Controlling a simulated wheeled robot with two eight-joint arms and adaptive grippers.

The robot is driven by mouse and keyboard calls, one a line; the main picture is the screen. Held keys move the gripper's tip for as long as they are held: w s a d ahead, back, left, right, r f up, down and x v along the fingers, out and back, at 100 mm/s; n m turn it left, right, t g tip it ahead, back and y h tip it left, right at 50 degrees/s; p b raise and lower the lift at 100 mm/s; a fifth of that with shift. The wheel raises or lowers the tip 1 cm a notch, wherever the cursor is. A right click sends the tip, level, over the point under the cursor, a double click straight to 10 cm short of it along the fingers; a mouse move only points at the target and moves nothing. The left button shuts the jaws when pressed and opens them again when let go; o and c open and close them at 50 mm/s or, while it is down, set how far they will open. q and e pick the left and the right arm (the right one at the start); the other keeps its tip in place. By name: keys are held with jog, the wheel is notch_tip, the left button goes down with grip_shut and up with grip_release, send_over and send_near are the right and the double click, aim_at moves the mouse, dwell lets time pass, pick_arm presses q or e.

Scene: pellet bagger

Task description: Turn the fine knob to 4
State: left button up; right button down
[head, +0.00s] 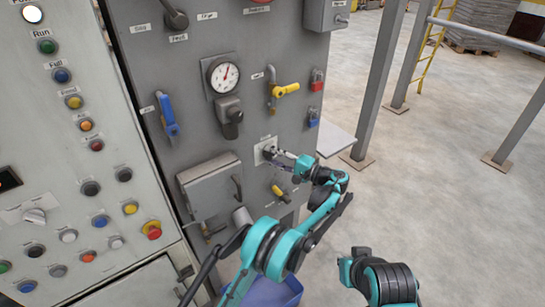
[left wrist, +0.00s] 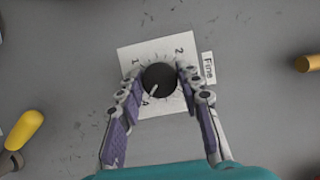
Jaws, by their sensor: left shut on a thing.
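The fine knob (left wrist: 159,79) is a round black knob on a white dial plate (left wrist: 130,54), with a "Fine" label (left wrist: 208,68) beside it. The digits 1 and 2 show, and a digit that looks like a 4 sits below the knob's left side. The knob's white pointer line points down-left, close to that digit. The rest of the scale is partly hidden by a finger. My left gripper (left wrist: 158,73) is shut on the knob, one finger on each side. In the head view, its fingers (head: 274,154) reach the dial plate (head: 264,150).
A yellow-handled valve (head: 286,90) and a gauge (head: 224,76) sit above the knob. Another yellow handle (head: 279,192) is just below, and a grey box (head: 211,186) lies to the left. A button panel (head: 75,150) stands far left. Open floor (head: 440,200) lies right.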

pick_arm(q)
jog(key=o, duration=1.1)
jog(key=shift+o, duration=0.2)
jog(key=shift+d, duration=0.15)
jog(key=v, duration=1.1)
jog(key=shift+s+d, duration=0.2)
jog(key=shift+d, duration=0.15)
